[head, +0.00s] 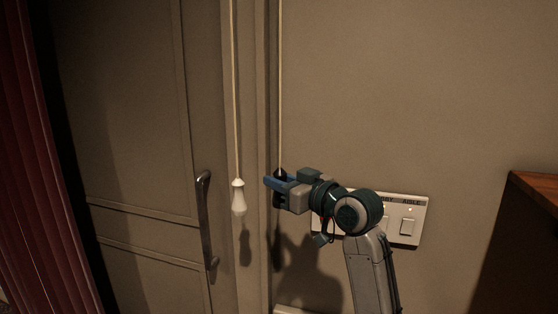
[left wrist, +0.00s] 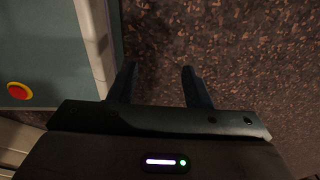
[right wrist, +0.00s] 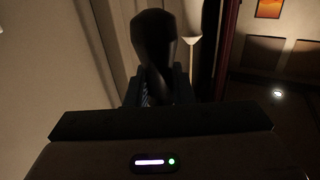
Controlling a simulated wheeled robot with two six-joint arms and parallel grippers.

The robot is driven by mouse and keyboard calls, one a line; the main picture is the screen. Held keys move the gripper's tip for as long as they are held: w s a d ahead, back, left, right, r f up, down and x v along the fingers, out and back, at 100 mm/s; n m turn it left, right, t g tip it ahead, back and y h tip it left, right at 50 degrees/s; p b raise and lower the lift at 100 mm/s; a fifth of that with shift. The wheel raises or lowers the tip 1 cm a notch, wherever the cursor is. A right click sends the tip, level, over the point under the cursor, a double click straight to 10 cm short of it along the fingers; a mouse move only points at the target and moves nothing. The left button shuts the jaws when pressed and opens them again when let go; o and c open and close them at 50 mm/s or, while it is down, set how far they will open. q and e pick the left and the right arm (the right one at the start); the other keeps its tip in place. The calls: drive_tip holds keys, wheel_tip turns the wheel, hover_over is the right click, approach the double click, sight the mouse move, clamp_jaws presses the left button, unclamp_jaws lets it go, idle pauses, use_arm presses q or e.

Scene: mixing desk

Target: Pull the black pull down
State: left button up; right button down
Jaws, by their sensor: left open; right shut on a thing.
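The black pull (head: 281,172) hangs on a pale cord in the head view, at the right side of the door frame. My right gripper (head: 274,182) is shut on it, and the fingers hide its lower part. In the right wrist view the black pull (right wrist: 155,40) stands up dark between the fingers. A white pull (head: 238,196) hangs on its own cord to the left, apart from my right gripper. My left gripper (left wrist: 159,85) shows only in the left wrist view, open and empty above a speckled floor.
A panelled door (head: 140,130) with a metal handle (head: 205,220) is on the left, beside a red curtain (head: 45,170). A switch plate (head: 420,215) is on the wall behind my right arm. A wooden piece of furniture (head: 525,240) stands at the right edge.

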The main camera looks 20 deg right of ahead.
use_arm(q)
wheel_tip(320, 180, down, 9)
drive_tip(key=w+b, duration=0.2)
drive_tip(key=b, duration=0.7)
drive_tip(key=w+d+r+b, duration=0.1)
drive_tip(key=w+r+b, duration=0.4)
drive_tip(key=w+r, duration=0.5)
drive_tip(key=shift+w+d+r+t, duration=0.3)
drive_tip(key=shift+w+d+r, duration=0.1)
drive_tip(key=shift+w, duration=1.6)
use_arm(e)
wheel_tip(320, 180, down, 29)
drive_tip(key=shift+f, duration=0.1)
drive_tip(key=c, duration=1.3)
unclamp_jaws()
drive_tip(key=shift+s, duration=0.1)
drive_tip(key=shift+d, duration=0.1)
